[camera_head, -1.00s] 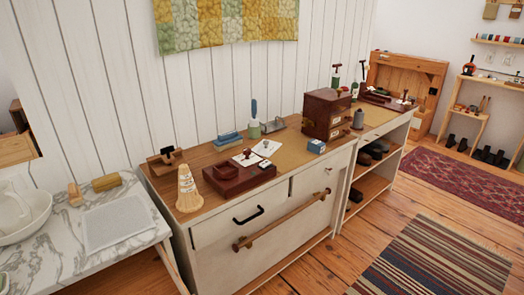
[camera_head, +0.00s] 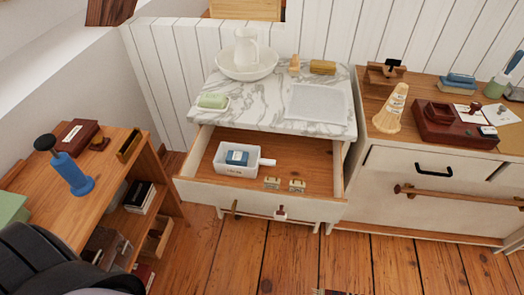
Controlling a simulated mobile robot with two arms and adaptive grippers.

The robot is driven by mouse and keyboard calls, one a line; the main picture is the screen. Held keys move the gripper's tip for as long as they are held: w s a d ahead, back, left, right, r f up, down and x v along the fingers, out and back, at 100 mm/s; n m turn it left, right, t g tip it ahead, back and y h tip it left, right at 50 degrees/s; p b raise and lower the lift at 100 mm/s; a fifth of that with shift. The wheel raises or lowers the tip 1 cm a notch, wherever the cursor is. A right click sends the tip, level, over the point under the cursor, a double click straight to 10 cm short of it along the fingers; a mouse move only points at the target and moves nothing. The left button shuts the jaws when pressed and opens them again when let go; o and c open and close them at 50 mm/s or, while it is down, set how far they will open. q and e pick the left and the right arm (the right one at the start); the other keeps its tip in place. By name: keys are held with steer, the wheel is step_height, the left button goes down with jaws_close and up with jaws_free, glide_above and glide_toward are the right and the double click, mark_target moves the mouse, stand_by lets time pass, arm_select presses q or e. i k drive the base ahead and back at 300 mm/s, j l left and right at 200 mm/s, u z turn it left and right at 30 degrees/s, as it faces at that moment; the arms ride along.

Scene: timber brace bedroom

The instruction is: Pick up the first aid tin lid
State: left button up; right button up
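No piece can be clearly made out as the first aid tin lid. A white open box (camera_head: 222,165) with a side handle and small dark writing on its front stands in the pulled-out drawer (camera_head: 290,150) of the marble-topped washstand. A small blue box (camera_head: 237,157) sits inside it. A pale green box (camera_head: 12,212), cut off by the left edge, lies on the wooden desk; I cannot tell what it is. A dark rounded part of mine covers the lower left corner. Neither gripper shows.
The marble top (camera_head: 262,113) holds a basin with a jug (camera_head: 246,58), green soap and a grey mat. The desk (camera_head: 98,180) at left bears a blue stamp-like tool (camera_head: 73,173). The cabinet (camera_head: 425,195) stands right.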

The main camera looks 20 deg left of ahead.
mark_target(498, 115)
steer(key=l+u, duration=0.15)
steer(key=u, duration=0.65)
steer(key=l+u, duration=0.25)
steer(key=l, duration=0.25)
steer(key=l+u, duration=0.3)
steer(key=l, duration=0.2)
steer(key=k+l+u, duration=0.25)
steer(key=l, duration=0.25)
steer(key=l+u, duration=0.3)
steer(key=l, duration=0.2)
